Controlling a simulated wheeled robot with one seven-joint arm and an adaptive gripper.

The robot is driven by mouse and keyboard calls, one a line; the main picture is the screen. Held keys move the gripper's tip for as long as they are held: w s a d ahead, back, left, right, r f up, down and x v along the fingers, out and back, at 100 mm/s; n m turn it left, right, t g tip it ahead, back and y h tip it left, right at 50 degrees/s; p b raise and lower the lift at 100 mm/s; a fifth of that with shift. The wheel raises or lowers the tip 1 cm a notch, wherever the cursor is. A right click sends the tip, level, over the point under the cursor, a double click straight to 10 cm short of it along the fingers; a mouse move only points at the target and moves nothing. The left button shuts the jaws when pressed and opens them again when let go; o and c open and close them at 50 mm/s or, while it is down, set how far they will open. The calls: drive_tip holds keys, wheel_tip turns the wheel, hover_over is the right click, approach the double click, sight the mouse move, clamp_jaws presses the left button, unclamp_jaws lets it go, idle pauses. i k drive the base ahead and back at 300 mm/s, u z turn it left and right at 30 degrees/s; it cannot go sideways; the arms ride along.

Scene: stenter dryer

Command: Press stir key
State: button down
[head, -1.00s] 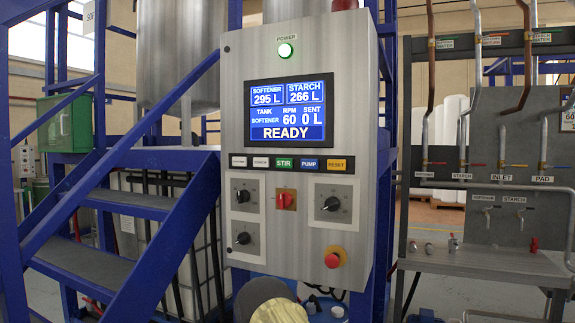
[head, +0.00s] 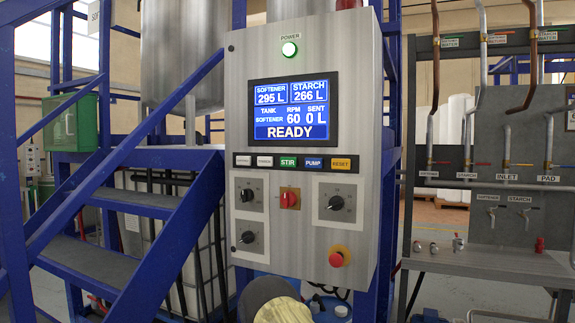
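The green STIR key (head: 288,162) is in the middle of a row of keys on the grey control panel (head: 240,120), below the screen. The blue screen (head: 291,108) reads softener 295 L, starch 266 L, tank softener, RPM 60, sent 0 L and READY. A rounded dark and pale yellow part, seemingly of my own arm, shows at the bottom edge, below the panel. My gripper's fingers are not seen, and nothing touches the STIR key.
The blue PUMP key (head: 314,163) and yellow RESET key (head: 341,163) sit right of STIR; two white keys sit left. Below are dark knobs, a red switch (head: 289,198) and a red emergency button (head: 338,257). Blue stairs (head: 120,200) stand left, a pipe rack (head: 480,190) right.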

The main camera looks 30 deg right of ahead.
sight(292, 163)
drive_tip(key=u, duration=0.05)
drive_tip(key=k, duration=0.5)
drive_tip(key=u, duration=0.55)
drive_tip(key=i, duration=1)
drive_tip(key=z, duration=1.75)
